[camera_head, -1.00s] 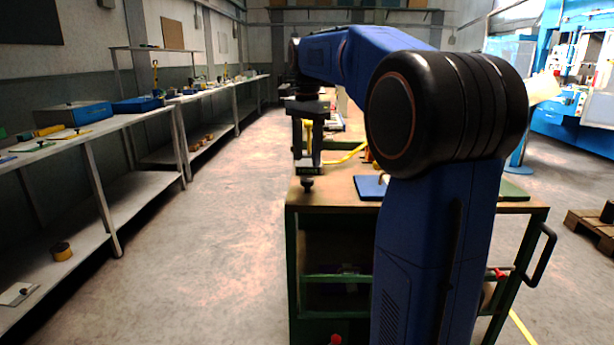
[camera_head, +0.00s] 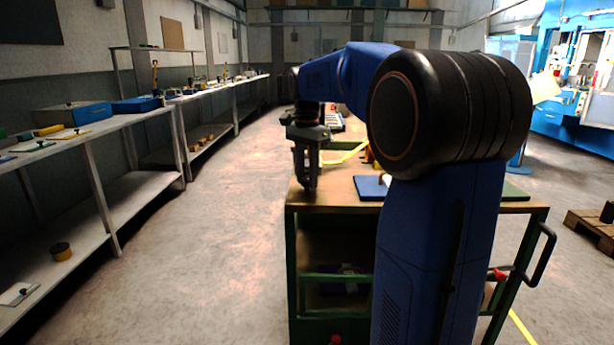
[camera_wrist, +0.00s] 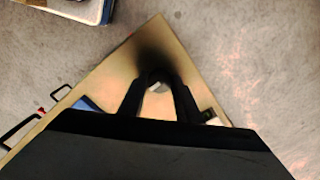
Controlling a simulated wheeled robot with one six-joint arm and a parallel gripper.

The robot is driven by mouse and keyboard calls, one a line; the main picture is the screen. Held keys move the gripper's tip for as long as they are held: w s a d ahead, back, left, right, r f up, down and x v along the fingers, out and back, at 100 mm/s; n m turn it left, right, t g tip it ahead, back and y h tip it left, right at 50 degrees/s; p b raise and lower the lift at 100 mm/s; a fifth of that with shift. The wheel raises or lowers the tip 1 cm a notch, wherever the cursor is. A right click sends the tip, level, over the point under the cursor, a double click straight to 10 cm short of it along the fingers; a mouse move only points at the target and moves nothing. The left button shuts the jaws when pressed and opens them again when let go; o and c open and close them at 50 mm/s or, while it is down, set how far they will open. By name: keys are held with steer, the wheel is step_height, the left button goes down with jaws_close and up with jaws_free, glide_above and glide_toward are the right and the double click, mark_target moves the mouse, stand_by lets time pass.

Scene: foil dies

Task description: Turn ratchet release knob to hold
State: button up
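The knob is a small dark round piece with a pale mark (camera_wrist: 156,87), near the corner of the wooden bench top. My gripper (camera_head: 308,187) points straight down at the bench's near left corner. In the wrist view its two dark fingers (camera_wrist: 158,84) stand on either side of the knob, with their tips at its level. I cannot tell whether they press on it. In the head view the fingers hide the knob. No lettering or hold mark is readable.
The bench top (camera_head: 340,187) has a green frame and carries a blue panel (camera_head: 369,187) right of my gripper. A small dark and white item (camera_wrist: 211,117) lies near the right finger in the wrist view. A long shelf bench (camera_head: 90,128) stands left across clear floor.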

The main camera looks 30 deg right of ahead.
mark_target(307, 180)
steer(key=shift+n, duration=0.3)
steer(key=shift+c, duration=0.3)
steer(key=n, duration=0.3)
steer(key=shift+n, duration=0.3)
steer(key=n, duration=0.4)
steer(key=shift+n, duration=0.3)
steer(key=n, duration=0.4)
steer(key=shift+n, duration=2.5)
steer(key=o, duration=1)
steer(key=shift+r, duration=0.1)
step_height(307, 180, up, 17)
steer(key=shift+r, duration=0.1)
